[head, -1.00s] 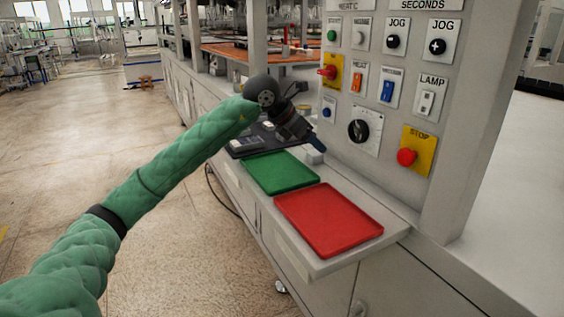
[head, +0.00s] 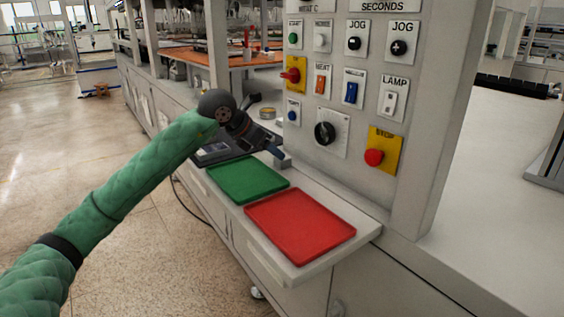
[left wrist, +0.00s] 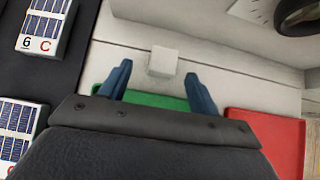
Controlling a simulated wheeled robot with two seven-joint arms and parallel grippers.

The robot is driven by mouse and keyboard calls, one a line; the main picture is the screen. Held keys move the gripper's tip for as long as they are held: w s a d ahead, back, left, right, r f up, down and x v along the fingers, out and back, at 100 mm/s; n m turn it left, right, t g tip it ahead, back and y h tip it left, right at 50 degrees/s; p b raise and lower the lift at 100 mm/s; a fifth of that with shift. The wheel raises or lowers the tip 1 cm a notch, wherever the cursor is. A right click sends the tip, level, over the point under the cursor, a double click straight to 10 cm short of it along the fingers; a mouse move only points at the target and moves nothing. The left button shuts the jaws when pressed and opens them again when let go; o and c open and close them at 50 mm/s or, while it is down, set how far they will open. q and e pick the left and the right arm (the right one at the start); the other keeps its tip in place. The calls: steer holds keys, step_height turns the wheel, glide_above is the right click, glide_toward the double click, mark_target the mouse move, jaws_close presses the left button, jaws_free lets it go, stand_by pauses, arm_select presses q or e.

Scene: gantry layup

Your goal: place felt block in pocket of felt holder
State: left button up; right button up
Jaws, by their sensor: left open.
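A small pale block (left wrist: 163,62), which looks like the felt block, sits on the light ledge behind the green tray. In the head view only part of the block (head: 285,160) shows beside the fingertips. My left gripper (head: 276,152) is open, with its blue fingers pointing down toward the block. In the left wrist view the block lies between and just beyond the open fingers (left wrist: 158,80), with gaps on both sides. A dark holder (left wrist: 62,75) with blue-and-white gridded pieces is at the left; I cannot tell whether it is the felt holder. My right gripper is not in view.
The green tray (head: 248,180) and red tray (head: 300,226) lie on the ledge in front of the control panel (head: 345,75). The panel's knobs and switches stand close behind the gripper. The floor (head: 150,235) at the left is open.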

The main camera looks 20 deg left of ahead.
arm_select(q)
steer(key=x, duration=0.4)
steer(key=shift+d, duration=0.25)
steer(key=c, duration=1.1)
steer(key=shift+r, duration=0.1)
